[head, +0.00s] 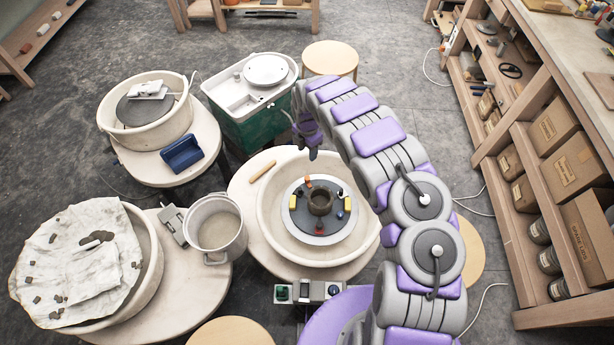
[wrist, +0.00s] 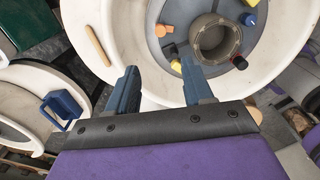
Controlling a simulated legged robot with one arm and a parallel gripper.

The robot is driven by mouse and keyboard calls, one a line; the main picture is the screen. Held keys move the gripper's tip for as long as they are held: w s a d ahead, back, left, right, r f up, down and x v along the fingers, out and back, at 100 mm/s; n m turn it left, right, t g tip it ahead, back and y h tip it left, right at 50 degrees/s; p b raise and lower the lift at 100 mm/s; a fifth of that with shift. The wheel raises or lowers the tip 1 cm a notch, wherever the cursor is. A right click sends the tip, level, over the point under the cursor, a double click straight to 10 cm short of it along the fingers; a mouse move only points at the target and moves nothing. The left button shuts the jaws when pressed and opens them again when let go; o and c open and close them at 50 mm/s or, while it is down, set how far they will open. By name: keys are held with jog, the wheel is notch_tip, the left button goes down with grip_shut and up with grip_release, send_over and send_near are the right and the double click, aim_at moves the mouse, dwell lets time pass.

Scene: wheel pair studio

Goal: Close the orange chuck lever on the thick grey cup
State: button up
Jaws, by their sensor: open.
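The thick grey cup (head: 320,203) stands upright in the middle of the wheel's round chuck plate; it also shows in the wrist view (wrist: 200,50). The orange chuck lever (wrist: 163,31) sits on the plate left of the cup in the wrist view, and appears small in the head view (head: 308,182). I cannot tell its exact angle. My gripper (head: 306,143) is above the far rim of the wheel basin, apart from cup and lever. In the wrist view its two blue-grey fingers (wrist: 159,68) are open with nothing between them.
Yellow blocks (head: 293,206), a blue knob (wrist: 249,20) and a red knob (wrist: 240,63) surround the cup closely. The pale basin rim (head: 268,222) encircles the plate. A wooden stick (head: 263,171) lies on the left rim. A bucket (head: 215,228) stands to the left.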

aim_at(307, 178)
notch_tip(307, 178, down, 18)
jog(key=b, duration=0.5)
jog(key=shift+r, duration=0.25)
jog(key=shift+c, duration=0.3)
grip_shut()
